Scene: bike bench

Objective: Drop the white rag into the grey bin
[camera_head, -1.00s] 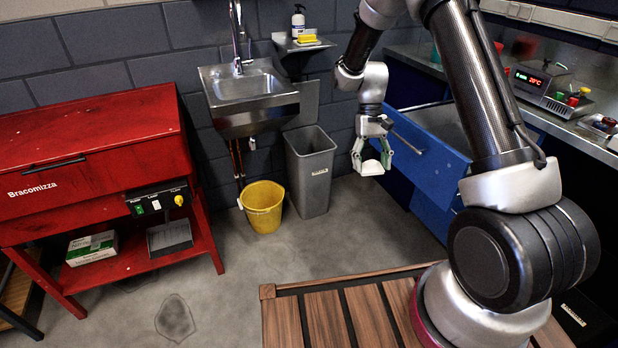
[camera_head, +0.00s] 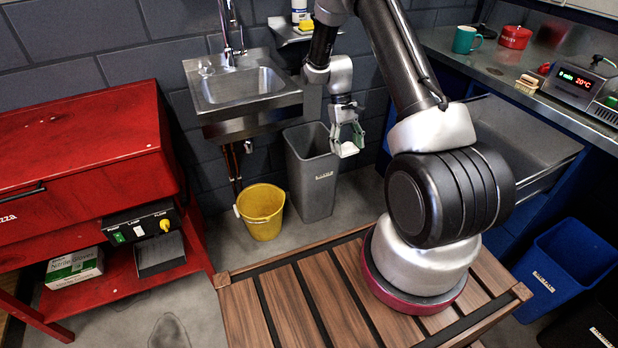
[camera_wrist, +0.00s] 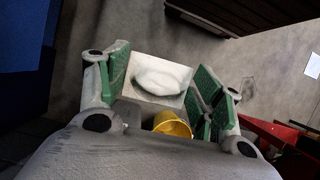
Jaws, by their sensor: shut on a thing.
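The white rag (camera_head: 347,149) is pinched between the green pads of my gripper (camera_head: 347,139) and hangs at its tips. In the wrist view the rag (camera_wrist: 160,79) shows as a pale, flat piece with a rounded bulge between the pads. The grey bin (camera_head: 312,185) stands upright on the floor below the sink, open at the top, with a small label on its front. My gripper appears just right of the bin's rim in the head view. I cannot tell its exact depth relative to the opening. The bin's inside is mostly dark.
A yellow bucket (camera_head: 261,212) stands left of the bin. A steel sink (camera_head: 243,90) hangs above. A red cabinet (camera_head: 90,150) is at left. An open blue drawer (camera_head: 525,150) juts out at right, with a blue bin (camera_head: 565,265) below it.

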